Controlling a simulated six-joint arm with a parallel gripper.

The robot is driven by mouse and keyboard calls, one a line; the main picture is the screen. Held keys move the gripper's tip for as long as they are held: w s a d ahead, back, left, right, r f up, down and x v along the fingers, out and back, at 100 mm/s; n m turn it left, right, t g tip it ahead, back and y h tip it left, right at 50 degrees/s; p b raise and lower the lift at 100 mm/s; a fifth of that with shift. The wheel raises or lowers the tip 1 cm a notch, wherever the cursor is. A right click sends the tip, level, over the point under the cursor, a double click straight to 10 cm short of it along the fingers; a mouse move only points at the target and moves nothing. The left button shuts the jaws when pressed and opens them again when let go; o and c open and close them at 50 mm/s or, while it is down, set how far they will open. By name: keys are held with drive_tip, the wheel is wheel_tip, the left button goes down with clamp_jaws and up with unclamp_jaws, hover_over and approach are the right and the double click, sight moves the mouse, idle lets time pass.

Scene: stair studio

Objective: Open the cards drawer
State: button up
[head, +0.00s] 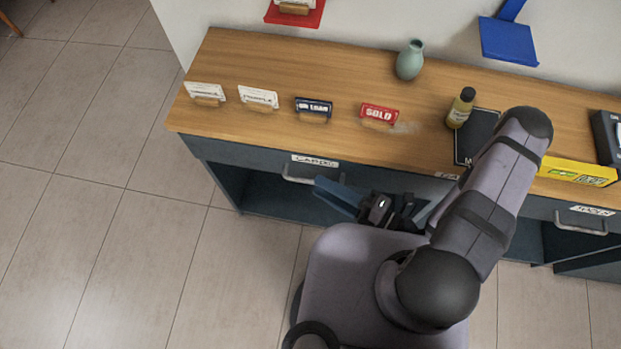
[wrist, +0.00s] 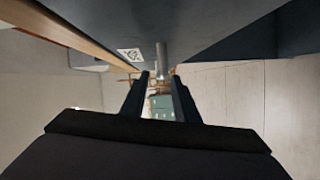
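The cards drawer (head: 255,155) is a dark grey front just under the wooden counter top, and it looks closed. Its white label (head: 315,160) also shows in the wrist view (wrist: 131,55). The drawer's grey bar handle (head: 297,180) is partly hidden behind my fingers in the head view. My gripper (head: 325,187) is at the right part of the handle. In the wrist view my two dark fingers are apart (wrist: 159,77), with the handle (wrist: 160,58) in line with the gap between their tips. I cannot tell whether they touch it.
The counter top (head: 240,65) holds small sign cards, a red SOLD sign (head: 380,113), a green vase (head: 410,60), a bottle (head: 461,108) and a yellow box (head: 578,172). Another drawer handle (head: 581,226) is at the right. Open tiled floor (head: 120,240) lies left.

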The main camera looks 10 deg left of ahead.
sight(310, 181)
drive_tip(key=shift+b+x, duration=0.3)
drive_tip(key=shift+x, duration=2)
clamp_jaws()
